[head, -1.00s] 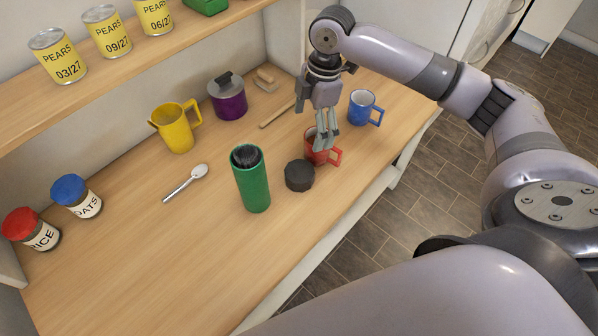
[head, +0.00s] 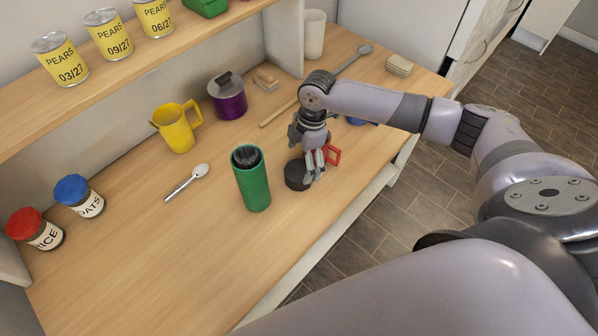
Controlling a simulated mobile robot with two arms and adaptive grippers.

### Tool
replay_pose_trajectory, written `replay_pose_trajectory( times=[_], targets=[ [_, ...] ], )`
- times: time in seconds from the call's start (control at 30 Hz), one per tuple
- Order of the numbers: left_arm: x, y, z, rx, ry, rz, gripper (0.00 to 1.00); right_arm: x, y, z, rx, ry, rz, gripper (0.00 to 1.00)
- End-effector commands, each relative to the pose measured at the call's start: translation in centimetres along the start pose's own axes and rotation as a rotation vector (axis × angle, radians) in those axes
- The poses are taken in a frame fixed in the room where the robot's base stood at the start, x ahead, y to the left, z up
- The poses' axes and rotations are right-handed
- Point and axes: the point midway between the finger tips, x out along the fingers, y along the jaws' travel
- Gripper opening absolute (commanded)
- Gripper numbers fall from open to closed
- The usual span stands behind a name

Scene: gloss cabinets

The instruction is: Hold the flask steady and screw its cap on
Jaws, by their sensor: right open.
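The green flask (head: 253,186) stands upright on the wooden counter, its dark mouth uncovered. The black cap (head: 295,176) lies on the counter just right of the flask, apart from it. My right gripper (head: 314,178) is low over the cap's right side, fingers pointing down and open. I cannot tell whether a finger touches the cap. The fingers hide part of the cap's right edge. My left gripper is not in view.
A red mug (head: 333,155) is mostly hidden behind my right gripper, with a blue mug (head: 356,121) behind my arm. The counter's front left is clear.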

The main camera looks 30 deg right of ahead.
Motion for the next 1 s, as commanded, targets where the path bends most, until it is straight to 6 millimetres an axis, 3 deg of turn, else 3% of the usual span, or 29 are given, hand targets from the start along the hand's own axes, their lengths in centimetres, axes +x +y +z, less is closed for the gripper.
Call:
replay_pose_trajectory(
  times=[0.17, 0.53, 0.9, 1.0],
  targets=[
    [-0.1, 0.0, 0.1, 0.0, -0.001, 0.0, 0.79, 0.2, 0.0, 0.0, 0.0, 0.0, -0.001, 0.9],
    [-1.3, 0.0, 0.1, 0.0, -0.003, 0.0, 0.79, 4.9, -0.1, -0.1, 0.001, 0.0, -0.002, 0.9],
    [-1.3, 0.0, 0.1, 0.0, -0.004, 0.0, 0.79, 5.2, -0.1, -0.1, 0.0, 0.0, 0.0, 0.9],
    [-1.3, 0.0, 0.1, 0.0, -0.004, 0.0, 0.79, 5.2, -0.1, -0.1, 0.0, 0.0, 0.0, 0.84]
  ],
)
